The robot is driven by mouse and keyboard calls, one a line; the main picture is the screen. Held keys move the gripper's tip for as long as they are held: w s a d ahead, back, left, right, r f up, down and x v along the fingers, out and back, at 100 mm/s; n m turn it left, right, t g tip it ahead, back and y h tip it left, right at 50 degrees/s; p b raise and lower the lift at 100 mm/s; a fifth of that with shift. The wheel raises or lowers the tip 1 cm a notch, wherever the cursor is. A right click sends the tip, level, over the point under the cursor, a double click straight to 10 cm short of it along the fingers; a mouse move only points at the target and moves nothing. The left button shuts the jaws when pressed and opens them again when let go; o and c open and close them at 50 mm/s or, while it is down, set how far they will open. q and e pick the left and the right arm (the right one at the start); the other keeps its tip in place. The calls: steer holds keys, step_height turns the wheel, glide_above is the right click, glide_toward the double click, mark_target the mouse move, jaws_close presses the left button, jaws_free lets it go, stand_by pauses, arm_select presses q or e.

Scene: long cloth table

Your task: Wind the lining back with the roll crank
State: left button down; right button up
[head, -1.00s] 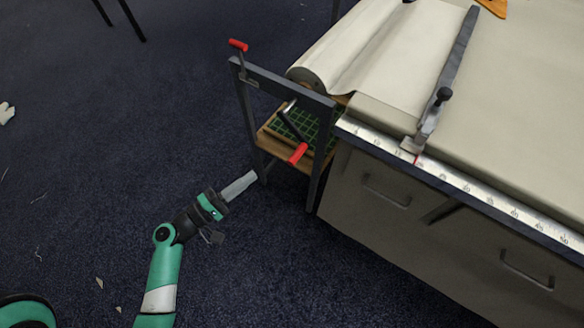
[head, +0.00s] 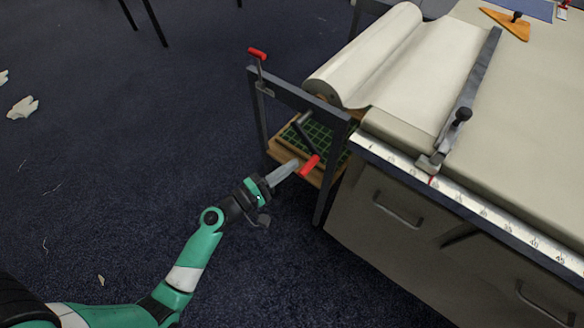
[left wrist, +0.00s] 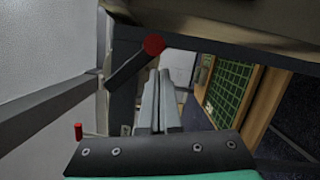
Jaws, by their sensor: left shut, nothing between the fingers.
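The cream lining roll (head: 365,62) sits in a dark metal frame (head: 297,96) at the table's left end, its sheet (head: 432,72) spread onto the tabletop. A crank with a red handle (head: 310,166) hangs on the frame's near side, its dark arm sloping down. A second red-handled crank (head: 257,54) stands up at the frame's far corner. My left gripper (head: 295,165) is shut and empty, its fingertips close beside the lower red handle. In the left wrist view, a round red handle end (left wrist: 153,45) shows just beyond the fingertips (left wrist: 160,80); contact cannot be told. My right gripper is out of view.
A grey bar with a black knob (head: 462,115) lies across the sheet. A ruler (head: 465,197) runs along the table's near edge. A shelf with a green grid mat (head: 322,134) is below the roll. The floor left of the frame is mostly clear.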

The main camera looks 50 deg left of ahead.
mark_target(301, 172)
arm_select(q)
steer(key=shift+d+r, duration=0.1)
steer(key=shift+d, duration=0.5)
steer(key=shift+w, duration=0.1)
steer(key=n, duration=0.1)
steer(key=d+r+n, duration=0.1)
steer(key=n, duration=0.1)
steer(key=d+r+n+t, duration=0.1)
steer(key=shift+w+d+r+y, duration=0.1)
steer(key=shift+w+d+y, duration=0.1)
steer(key=shift+d+y, duration=0.1)
steer(key=shift+d+r+n, duration=0.15)
steer(key=shift+r+n, duration=0.15)
steer(key=shift+n, duration=0.6)
